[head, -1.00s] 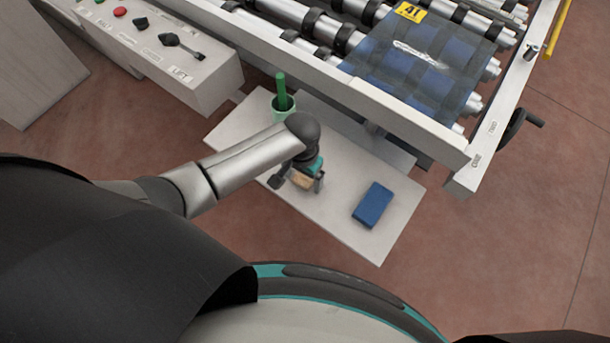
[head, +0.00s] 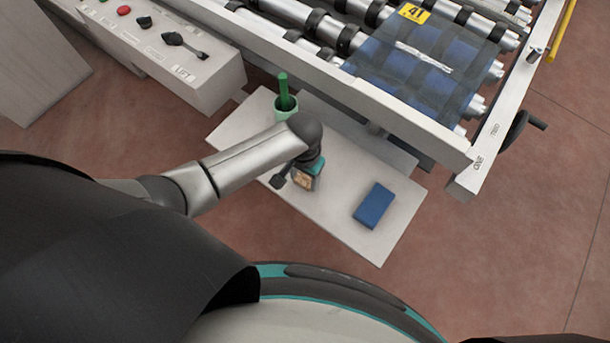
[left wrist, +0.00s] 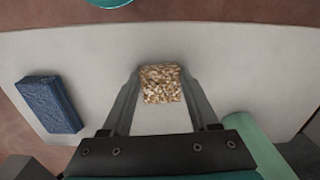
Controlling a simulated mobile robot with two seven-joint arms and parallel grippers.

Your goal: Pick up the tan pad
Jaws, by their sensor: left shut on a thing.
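The tan pad (left wrist: 161,84) is a small speckled block. In the left wrist view it sits between the two fingers of my left gripper (left wrist: 160,88), which is shut on it. In the head view the pad (head: 303,181) shows partly under my left gripper (head: 304,178), over the pale table (head: 345,225). I cannot tell whether the pad touches the table. My right gripper is not in view.
A blue block (head: 374,205) lies on the table to the right; it also shows in the left wrist view (left wrist: 49,104). A green cup (head: 285,108) with a green stick stands behind my wrist.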

